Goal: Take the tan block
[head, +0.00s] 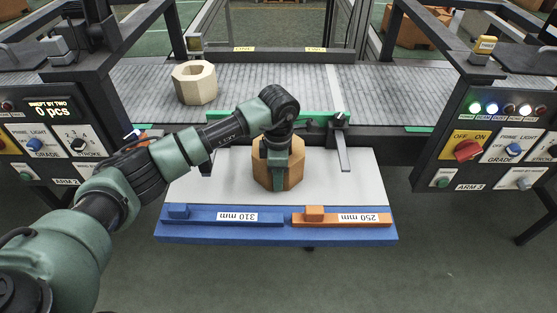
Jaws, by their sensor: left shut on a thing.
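A tan, many-sided block (294,170) stands on the pale top of the small table (350,178) in front of the conveyor. My left gripper (275,178) reaches down over it from the left and is shut on it. The gripper and wrist hide the block's middle and part of its top. The block seems to rest on the table top, but I cannot tell whether it is slightly raised. My right gripper is not in view.
A paler hollow octagonal block (195,83) stands on the conveyor belt (270,85). A blue bar (195,218) and an orange bar (372,219) lie along the table's front edge. Control panels (480,140) and dark frames flank both sides.

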